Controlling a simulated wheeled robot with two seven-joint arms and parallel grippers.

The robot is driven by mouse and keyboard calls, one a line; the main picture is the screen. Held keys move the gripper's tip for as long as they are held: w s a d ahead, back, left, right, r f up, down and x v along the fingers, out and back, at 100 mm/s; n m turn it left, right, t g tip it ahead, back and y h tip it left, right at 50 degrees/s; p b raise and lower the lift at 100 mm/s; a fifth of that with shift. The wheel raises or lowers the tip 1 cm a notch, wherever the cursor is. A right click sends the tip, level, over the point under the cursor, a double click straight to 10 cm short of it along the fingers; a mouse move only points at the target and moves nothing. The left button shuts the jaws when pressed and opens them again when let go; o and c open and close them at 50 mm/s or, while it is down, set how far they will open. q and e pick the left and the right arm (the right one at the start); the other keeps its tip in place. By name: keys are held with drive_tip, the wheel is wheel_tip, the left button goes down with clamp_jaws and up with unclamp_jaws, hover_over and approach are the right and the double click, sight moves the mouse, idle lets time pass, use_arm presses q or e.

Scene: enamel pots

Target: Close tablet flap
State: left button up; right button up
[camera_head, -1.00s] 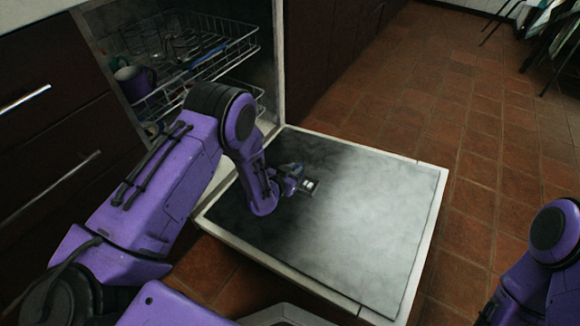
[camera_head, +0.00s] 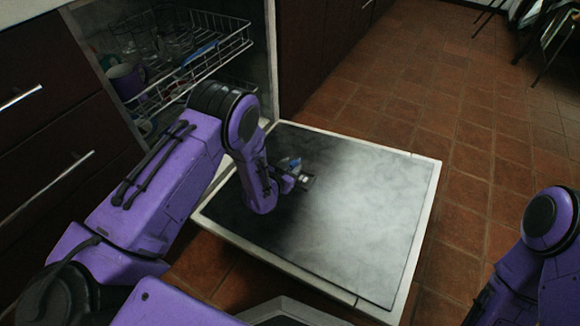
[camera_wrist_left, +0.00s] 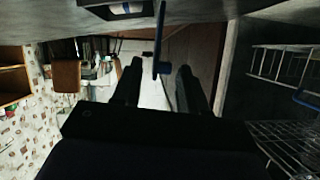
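The dishwasher door (camera_head: 370,220) is folded down flat. Near its middle is the tablet compartment (camera_head: 307,181), uncovered, with something pale in it. The blue tablet flap (camera_head: 290,164) stands up beside the compartment, partly hidden by my left gripper (camera_head: 287,181). In the left wrist view the open compartment (camera_wrist_left: 128,9) is at the top edge. The flap (camera_wrist_left: 161,66) shows edge-on as a thin blue strip between the two spread fingers. My left gripper is open; whether a finger touches the flap cannot be told. My right gripper is out of view.
A wire rack (camera_head: 195,70) with glasses and a purple mug (camera_head: 126,80) stands inside the dishwasher behind my left arm. Dark drawers (camera_head: 50,140) are at the left. Tiled floor (camera_head: 480,150) to the right of the door is clear.

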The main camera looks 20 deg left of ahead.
use_arm(q)
drive_tip(key=shift+r, duration=0.1)
drive_tip(key=d+p+v, duration=0.1)
drive_tip(key=p+v, duration=0.3)
drive_tip(key=v, duration=0.6)
drive_tip(key=shift+s+a, duration=0.25)
drive_tip(key=shift+a, duration=0.3)
